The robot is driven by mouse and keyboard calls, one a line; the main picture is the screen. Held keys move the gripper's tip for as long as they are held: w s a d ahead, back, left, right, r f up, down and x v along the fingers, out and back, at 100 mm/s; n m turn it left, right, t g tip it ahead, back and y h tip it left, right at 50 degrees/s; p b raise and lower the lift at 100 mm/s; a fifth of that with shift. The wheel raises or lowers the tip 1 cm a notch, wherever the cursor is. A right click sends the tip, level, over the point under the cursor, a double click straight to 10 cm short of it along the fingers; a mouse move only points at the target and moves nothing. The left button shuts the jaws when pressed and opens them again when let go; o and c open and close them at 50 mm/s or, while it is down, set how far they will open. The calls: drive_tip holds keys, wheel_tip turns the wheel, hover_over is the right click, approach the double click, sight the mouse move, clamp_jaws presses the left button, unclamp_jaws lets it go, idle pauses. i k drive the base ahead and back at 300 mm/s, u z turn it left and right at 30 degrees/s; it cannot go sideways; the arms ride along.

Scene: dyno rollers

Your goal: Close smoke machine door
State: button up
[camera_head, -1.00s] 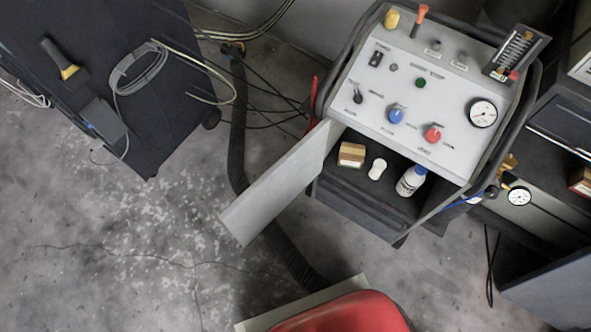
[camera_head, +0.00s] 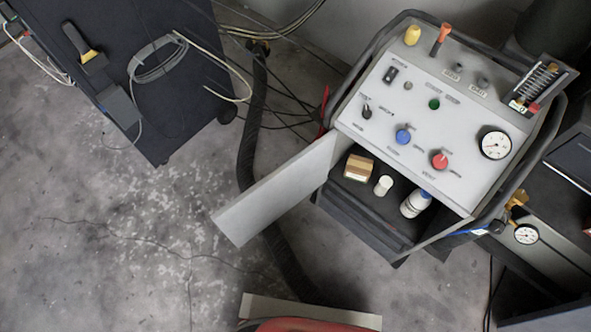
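The smoke machine (camera_head: 425,115) stands at the upper right, tilted in the picture, with a light grey control panel of knobs, switches and a round gauge. Its flat grey door (camera_head: 275,193) is open and swings out to the lower left from the left side of the compartment. Inside the open compartment (camera_head: 375,208) are a cardboard-coloured box (camera_head: 358,167), a small white container (camera_head: 383,185) and a white bottle (camera_head: 414,204). My gripper is not in view. A red shape with a pale plate shows at the bottom edge, and I cannot tell what it is.
A dark cabinet (camera_head: 150,105) with a coiled grey cable stands at the upper left. A black corrugated hose (camera_head: 249,130) runs down the floor and passes behind the door. Dark equipment with a small gauge (camera_head: 525,234) is at the right. The cracked concrete floor at lower left is clear.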

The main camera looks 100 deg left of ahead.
sight(246, 215)
drive_tip(key=z, duration=0.25)
drive_tip(key=k, duration=2.3)
drive_tip(key=u, duration=1.7)
